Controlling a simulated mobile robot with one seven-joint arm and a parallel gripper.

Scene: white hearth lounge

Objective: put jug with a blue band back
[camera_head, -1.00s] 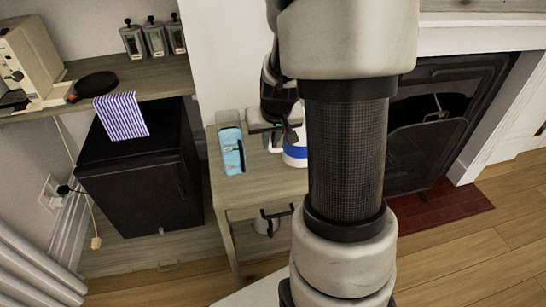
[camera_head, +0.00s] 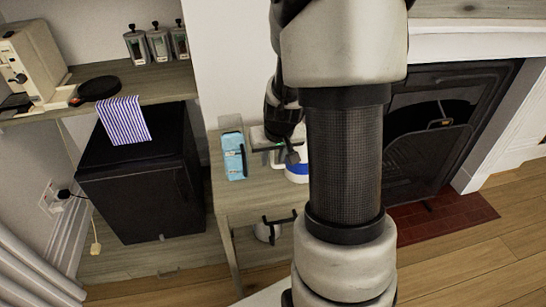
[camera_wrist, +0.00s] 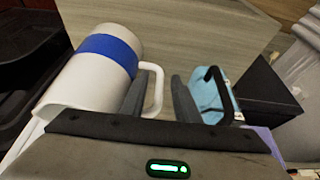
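The white jug with a blue band (camera_head: 297,169) is at the right part of the small wooden table (camera_head: 250,198), partly hidden by my arm. In the wrist view the jug (camera_wrist: 92,75) fills the left side, with its handle towards my fingers. My gripper (camera_wrist: 158,88) has its fingers apart around the handle. One finger lies inside the handle loop and the other outside, with a gap between the handle and the outer finger. In the head view my gripper (camera_head: 280,150) is at the jug's left. Whether the jug's base touches the table is hidden.
A light blue item with a dark strip (camera_head: 234,157) lies on the table left of the jug. A black cabinet (camera_head: 140,180) with a striped cloth (camera_head: 123,119) stands further left. A shelf (camera_head: 150,83) holds several jars. A fireplace (camera_head: 430,130) is at the right.

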